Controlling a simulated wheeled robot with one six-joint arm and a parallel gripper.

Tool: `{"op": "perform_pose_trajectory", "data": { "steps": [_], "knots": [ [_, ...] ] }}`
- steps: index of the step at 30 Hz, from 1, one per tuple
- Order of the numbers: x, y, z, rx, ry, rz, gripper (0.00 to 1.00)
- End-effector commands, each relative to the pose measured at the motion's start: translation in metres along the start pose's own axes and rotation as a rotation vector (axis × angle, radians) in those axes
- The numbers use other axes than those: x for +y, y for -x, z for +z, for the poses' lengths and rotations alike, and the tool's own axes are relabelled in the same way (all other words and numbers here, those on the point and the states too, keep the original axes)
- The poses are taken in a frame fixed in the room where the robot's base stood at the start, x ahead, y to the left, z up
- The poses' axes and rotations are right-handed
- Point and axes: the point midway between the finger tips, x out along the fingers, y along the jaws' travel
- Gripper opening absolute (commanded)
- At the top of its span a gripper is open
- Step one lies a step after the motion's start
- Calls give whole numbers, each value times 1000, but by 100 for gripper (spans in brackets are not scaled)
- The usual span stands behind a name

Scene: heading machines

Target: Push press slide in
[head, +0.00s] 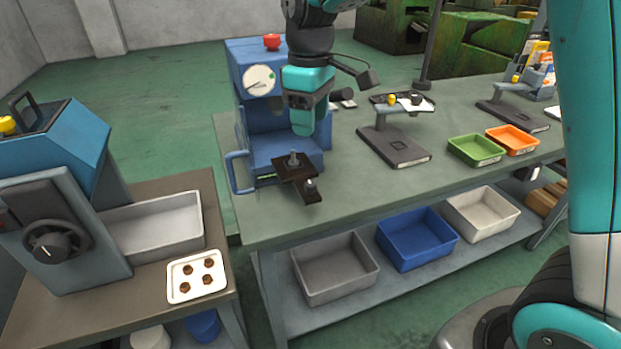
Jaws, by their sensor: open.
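The blue press (256,60) stands on the near left end of the workbench, with a red knob on top and a round white dial on its front. Its dark slide (310,195) sticks out from the front over the bench, carrying small upright metal parts. My gripper (302,130) points down in front of the press, above and behind the slide's outer end. It appears empty and apart from the slide. The fingertips overlap the press in the picture, so the gap between them is hard to see. My gripper hides part of the press opening.
A blue handle (238,172) sticks out at the press's left side. A grey stand (395,145) and green (477,149) and orange (512,139) trays occupy the bench further right. A white tray (197,275) with several brown pieces lies on the left table.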

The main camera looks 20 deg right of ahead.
Motion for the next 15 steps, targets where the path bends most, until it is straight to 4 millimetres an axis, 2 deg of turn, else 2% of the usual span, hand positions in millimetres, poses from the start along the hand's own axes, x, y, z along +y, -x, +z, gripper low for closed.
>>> {"op": "perform_pose_trajectory", "data": {
  "steps": [9,15],
  "knots": [
    [0,-74,2,-6,-2,-4,53],
    [-1,-115,1,-3,-2,-3,53]
  ]
}}
